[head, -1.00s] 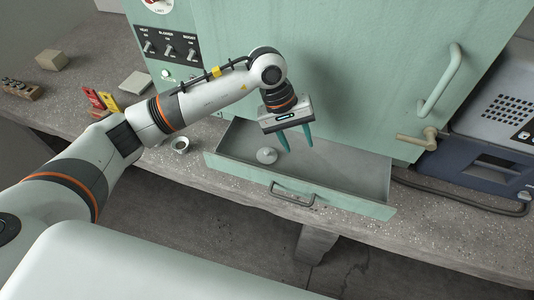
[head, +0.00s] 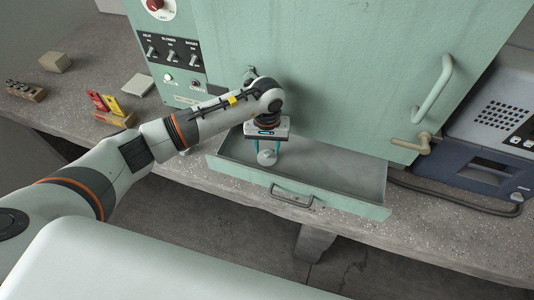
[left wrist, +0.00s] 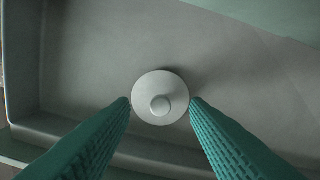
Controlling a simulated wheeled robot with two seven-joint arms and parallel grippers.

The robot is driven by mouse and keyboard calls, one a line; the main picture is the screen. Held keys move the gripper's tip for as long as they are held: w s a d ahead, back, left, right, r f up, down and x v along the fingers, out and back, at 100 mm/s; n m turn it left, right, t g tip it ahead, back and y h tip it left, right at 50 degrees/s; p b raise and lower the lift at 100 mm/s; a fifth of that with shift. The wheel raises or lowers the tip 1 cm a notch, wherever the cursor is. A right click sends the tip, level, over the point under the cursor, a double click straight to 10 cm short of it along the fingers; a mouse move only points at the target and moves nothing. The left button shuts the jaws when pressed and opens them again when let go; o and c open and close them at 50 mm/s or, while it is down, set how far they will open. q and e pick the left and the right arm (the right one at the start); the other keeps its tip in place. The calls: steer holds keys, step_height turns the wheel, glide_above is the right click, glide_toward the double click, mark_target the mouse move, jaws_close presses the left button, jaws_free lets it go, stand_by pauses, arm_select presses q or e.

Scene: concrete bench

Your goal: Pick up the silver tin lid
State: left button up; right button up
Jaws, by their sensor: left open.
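The silver tin lid (head: 266,157), a small round disc with a knob on top, lies in the open drawer (head: 346,202) toward its left end. In the left wrist view the lid (left wrist: 160,97) sits between the two green fingertips. My left gripper (head: 266,151) points down into the drawer, its open fingers on either side of the lid. In the left wrist view the fingers (left wrist: 160,105) are at the lid's left and right edges; I cannot tell whether they touch it. My right gripper is not in view.
The green cabinet (head: 330,70) rises right behind the drawer, with a handle (head: 437,85) on its door. The right part of the drawer is empty. A blue-grey machine (head: 490,135) stands at the right. Red and yellow items (head: 97,101) and blocks lie at the left.

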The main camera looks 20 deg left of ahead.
arm_select(q)
steer(key=shift+f, duration=1.15)
jaws_close()
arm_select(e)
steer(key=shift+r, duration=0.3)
arm_select(q)
steer(key=shift+r, duration=0.1)
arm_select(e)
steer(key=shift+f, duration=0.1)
